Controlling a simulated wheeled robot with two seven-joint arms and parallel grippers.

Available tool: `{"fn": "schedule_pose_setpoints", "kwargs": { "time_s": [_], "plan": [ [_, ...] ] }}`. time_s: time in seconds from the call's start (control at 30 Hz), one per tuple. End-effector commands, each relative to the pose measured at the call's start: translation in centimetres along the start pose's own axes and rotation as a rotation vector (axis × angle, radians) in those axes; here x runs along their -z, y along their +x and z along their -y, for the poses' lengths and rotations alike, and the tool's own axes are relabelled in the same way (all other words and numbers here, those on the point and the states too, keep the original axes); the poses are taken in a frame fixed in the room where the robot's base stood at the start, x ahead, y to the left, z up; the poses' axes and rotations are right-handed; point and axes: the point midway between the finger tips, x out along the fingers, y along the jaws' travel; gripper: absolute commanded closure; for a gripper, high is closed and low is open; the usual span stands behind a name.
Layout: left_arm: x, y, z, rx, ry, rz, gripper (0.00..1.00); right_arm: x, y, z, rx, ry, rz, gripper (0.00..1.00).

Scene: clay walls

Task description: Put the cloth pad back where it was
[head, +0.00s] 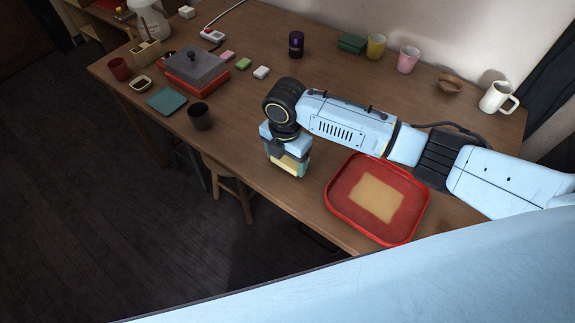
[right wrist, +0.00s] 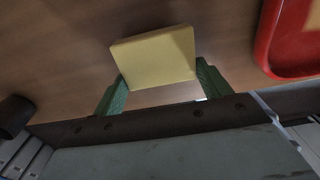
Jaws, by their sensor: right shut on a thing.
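My right gripper (head: 287,166) is above the front part of the wooden table, left of the red tray. It is shut on a pale yellow pad (right wrist: 154,58), which looks like a flat rectangular block between the green fingers in the right wrist view. In the head view the gripper hides most of the pad. The red tray (head: 336,206) holds a flat pale tan rectangle (head: 374,198) on its floor. I cannot tell whether that is a mark or a separate sheet. My left gripper is not in view.
A dark cup (head: 200,116), a teal square (head: 166,100) and a red box with a grey lid (head: 196,68) stand left. Several cups, a bowl (head: 450,84) and a white mug (head: 497,98) line the back. The table around the gripper is clear.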

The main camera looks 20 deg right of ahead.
Motion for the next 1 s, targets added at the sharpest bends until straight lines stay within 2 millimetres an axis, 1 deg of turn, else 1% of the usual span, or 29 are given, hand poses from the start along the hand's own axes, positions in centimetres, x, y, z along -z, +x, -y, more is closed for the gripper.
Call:
{"fn": "schedule_pose_setpoints", "kwargs": {
  "time_s": [0.03, 0.07, 0.37, 0.53, 0.57, 0.7, 1.0],
  "plan": [
    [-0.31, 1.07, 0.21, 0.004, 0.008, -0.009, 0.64, -0.08, 1.13, -0.07, -0.001, 0.0, 0.002, 0.42],
    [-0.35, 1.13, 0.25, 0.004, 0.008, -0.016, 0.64, -0.07, 1.27, -0.08, -0.001, 0.0, 0.002, 0.42],
    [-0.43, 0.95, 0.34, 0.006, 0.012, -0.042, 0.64, -0.04, 1.43, -0.1, -0.001, -0.001, 0.001, 0.42],
    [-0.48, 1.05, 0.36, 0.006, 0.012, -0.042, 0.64, -0.03, 1.98, -0.07, 0.001, -0.001, 0.001, 0.42],
    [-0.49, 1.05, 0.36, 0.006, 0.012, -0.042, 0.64, -0.04, 1.99, -0.08, 0.0, -0.001, 0.001, 0.21],
    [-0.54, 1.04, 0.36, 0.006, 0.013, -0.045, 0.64, -0.04, 2.02, -0.07, 0.0, -0.001, 0.001, 0.03],
    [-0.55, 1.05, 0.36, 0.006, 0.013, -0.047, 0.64, -0.04, 2.02, -0.07, 0.0, -0.001, 0.001, 0.02]
  ]
}}
